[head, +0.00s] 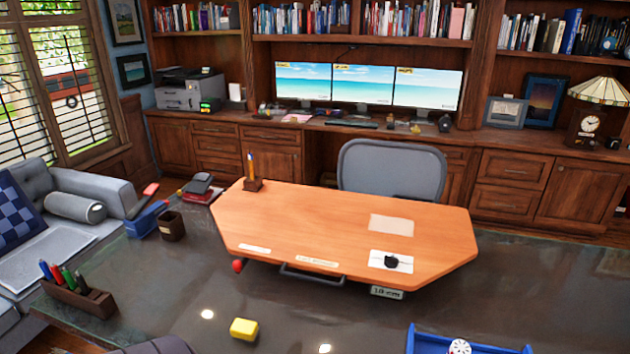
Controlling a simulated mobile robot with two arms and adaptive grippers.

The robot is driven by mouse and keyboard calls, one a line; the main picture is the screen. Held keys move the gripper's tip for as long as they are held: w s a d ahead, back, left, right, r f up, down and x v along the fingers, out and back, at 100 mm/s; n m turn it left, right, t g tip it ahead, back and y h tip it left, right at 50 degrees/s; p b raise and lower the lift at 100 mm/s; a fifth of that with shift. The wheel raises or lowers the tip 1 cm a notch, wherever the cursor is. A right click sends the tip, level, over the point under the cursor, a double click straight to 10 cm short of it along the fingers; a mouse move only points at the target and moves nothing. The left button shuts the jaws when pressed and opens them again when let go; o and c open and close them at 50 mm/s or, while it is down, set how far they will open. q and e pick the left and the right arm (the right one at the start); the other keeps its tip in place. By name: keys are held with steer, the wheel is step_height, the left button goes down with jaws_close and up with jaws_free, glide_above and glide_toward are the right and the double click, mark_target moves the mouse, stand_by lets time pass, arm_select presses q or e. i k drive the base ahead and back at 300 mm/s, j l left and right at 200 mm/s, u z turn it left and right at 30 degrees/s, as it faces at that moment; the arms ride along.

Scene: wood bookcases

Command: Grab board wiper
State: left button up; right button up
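No object is clearly readable as a board wiper. A small yellow block (243,329) lies on the dark glossy table (190,290) near the front edge of the view, and it could be the wiper. A small black item (391,261) rests on a white sheet on the orange wooden board (320,220); its kind is too small to tell. Neither of my grippers can be made out in the head view. A dark rounded shape cut off at the bottom edge, left of the yellow block, cannot be identified.
A marker holder (85,298) with several markers stands at the left. A dark cup (171,226) and a blue item (147,219) are behind it. A blue tray (425,343) is at the bottom right. The table around the yellow block is mostly clear.

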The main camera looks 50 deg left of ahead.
mark_target(242, 329)
steer(key=u, duration=2.1)
